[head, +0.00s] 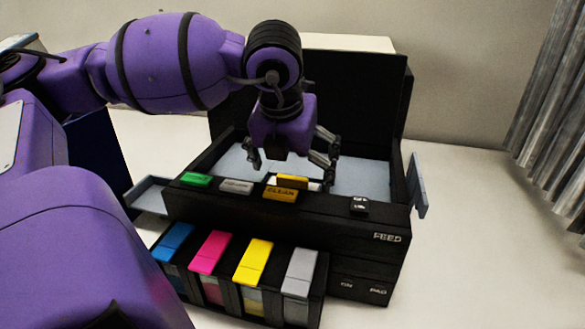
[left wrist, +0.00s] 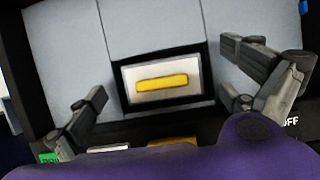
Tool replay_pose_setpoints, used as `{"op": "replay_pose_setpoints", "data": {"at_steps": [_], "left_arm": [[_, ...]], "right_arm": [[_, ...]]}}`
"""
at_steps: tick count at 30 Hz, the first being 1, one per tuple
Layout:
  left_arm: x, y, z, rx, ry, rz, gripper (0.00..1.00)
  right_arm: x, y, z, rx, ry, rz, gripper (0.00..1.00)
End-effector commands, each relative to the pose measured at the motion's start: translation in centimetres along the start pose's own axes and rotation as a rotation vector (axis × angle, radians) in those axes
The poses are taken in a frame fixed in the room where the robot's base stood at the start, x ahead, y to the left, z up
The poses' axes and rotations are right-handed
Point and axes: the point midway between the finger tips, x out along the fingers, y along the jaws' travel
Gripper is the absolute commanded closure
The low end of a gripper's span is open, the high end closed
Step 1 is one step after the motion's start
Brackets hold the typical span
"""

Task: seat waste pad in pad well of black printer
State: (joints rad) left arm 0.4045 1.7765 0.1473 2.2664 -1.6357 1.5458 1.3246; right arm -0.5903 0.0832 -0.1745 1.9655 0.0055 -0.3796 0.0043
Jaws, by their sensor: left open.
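The black printer (head: 300,222) stands on the table with its lid raised. In the left wrist view, the waste pad (left wrist: 192,92), a white block with a yellow grip bar (left wrist: 162,83), lies inside the black-rimmed pad well (left wrist: 207,72). I cannot tell how deep it sits. In the head view the yellow bar (head: 292,180) shows just behind the front panel. My left gripper (head: 290,172) is open above the well, its fingers (left wrist: 163,78) apart on either side of the pad and not touching it. My right gripper is not in view.
Several coloured ink cartridges (head: 253,262) stand in a row at the printer's front left. The front panel carries a green button (head: 196,180), a grey button (head: 236,186) and a yellow CLEAN button (head: 280,194). The raised lid (head: 375,115) rises behind my gripper. The table at right is clear.

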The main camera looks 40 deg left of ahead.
Motion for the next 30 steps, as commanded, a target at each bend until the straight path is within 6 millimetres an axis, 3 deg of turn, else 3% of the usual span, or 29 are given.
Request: {"op": "replay_pose_setpoints", "data": {"at_steps": [5,18,24,30], "left_arm": [[-1.1,0.0,0.1,0.000,-0.001,-0.001,0.00],[-9.9,0.0,0.1,0.001,-0.005,-0.001,0.00],[-11.8,0.0,0.0,0.000,-0.002,0.000,0.00],[-12.1,0.0,0.0,0.000,0.000,0.000,0.00]], "right_arm": [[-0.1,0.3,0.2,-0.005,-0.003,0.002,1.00],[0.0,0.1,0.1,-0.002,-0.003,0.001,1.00],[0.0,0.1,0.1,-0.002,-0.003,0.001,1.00],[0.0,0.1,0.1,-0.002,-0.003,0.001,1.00]]}}
